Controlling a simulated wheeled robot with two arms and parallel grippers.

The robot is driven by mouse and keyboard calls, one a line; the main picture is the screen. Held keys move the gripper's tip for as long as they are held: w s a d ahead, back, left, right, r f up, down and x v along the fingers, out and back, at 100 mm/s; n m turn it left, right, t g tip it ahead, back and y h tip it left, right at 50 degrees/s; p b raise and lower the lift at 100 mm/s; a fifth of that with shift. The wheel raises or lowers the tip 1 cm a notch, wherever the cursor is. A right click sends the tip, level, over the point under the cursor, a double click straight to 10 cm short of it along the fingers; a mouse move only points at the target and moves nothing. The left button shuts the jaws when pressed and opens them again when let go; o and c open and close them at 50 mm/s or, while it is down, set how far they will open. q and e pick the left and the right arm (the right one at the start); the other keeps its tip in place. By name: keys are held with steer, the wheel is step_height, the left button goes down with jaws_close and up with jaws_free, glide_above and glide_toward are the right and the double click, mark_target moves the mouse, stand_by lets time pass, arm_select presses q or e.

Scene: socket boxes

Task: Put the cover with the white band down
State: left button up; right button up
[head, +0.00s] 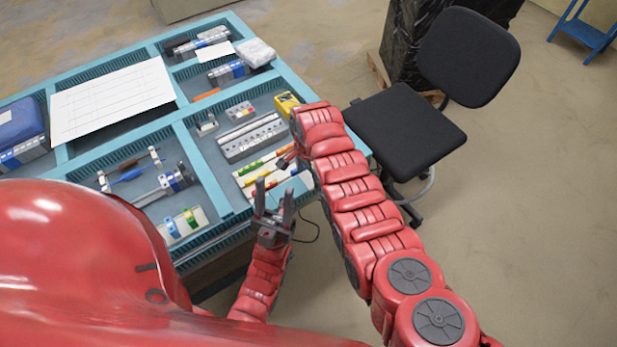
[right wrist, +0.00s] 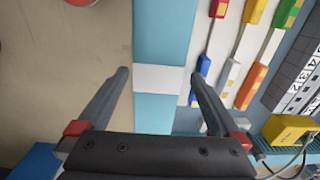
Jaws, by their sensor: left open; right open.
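In the right wrist view a white band (right wrist: 163,79) crosses a teal strip (right wrist: 165,30). I cannot tell whether this strip is a separate cover or part of the table's teal rim. My right gripper (right wrist: 160,76) is open, its fingertips on either side of the band in the picture, with nothing gripped. In the head view it is partly hidden by my right arm, near the coloured pieces (head: 262,161). My left gripper (head: 273,198) is open and empty, fingers pointing up, at the table's near edge. No other white-banded cover can be made out.
The teal-rimmed table (head: 184,112) has several compartments with a white sheet (head: 112,98), a grey socket strip (head: 252,137) and a yellow device (head: 287,103). The yellow device's cable shows in the right wrist view. A black chair (head: 405,130) stands close to the table's right side.

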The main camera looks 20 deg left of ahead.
mark_target(308, 179)
step_height(308, 179, up, 8)
steer(key=b, duration=0.2)
steer(key=shift+r+b, duration=0.25)
steer(key=shift+b, duration=0.05)
step_height(308, 179, up, 3)
steer(key=p, duration=0.2)
steer(key=shift+s+d+f+p, duration=0.1)
steer(key=shift+s+f+p, duration=0.05)
steer(key=shift+p, duration=0.25)
